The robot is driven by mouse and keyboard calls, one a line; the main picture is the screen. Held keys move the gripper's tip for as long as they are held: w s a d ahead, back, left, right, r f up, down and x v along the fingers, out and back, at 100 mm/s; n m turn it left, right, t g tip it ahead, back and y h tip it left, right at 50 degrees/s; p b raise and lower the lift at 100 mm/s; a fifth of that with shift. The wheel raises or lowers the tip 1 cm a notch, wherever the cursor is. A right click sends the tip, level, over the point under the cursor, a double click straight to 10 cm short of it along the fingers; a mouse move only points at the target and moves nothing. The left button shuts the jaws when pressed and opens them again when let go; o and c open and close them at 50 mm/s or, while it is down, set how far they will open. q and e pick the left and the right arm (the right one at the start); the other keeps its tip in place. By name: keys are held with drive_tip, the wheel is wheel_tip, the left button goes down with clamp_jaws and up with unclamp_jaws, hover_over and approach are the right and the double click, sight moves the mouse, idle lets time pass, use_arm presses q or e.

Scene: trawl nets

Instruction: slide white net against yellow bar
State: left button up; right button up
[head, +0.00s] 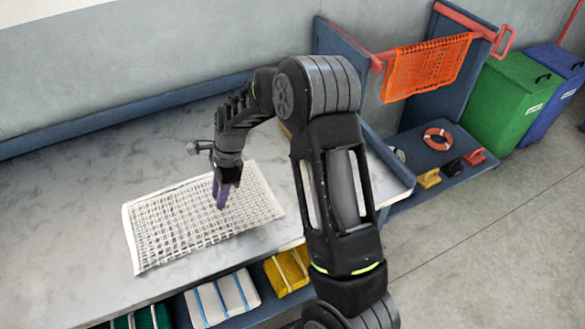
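The white net (190,222) lies flat on the grey worktable, a rectangular mesh set slightly askew. My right gripper (221,194) points down over the right half of the net, its purple fingertips at or just above the mesh. The fingers overlap in this view, so I cannot tell whether they are open or touching the net. A small sliver of yellow (286,130), possibly the yellow bar, shows beside my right arm; the arm hides the rest. My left gripper is not in view.
The worktable (60,190) is bare left of and behind the net. A raised blue edge (120,110) runs along the wall. Packed nets sit on a shelf below the front edge. At right, an orange net (425,68) hangs on a rail near green and blue bins.

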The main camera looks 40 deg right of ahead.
sight(266, 186)
drive_tip(key=shift+s+d+b, duration=0.15)
drive_tip(key=shift+s+d, duration=0.65)
drive_tip(key=shift+d, duration=1.45)
drive_tip(key=shift+s+d+b, duration=0.1)
drive_tip(key=shift+s+d, duration=0.7)
drive_tip(key=shift+d, duration=1.5)
drive_tip(key=shift+s+d+b, duration=0.15)
drive_tip(key=shift+s+d, duration=0.65)
drive_tip(key=shift+d, duration=1.45)
wheel_tip(266, 186, up, 7)
drive_tip(key=p, duration=0.5)
drive_tip(key=shift+p, duration=0.35)
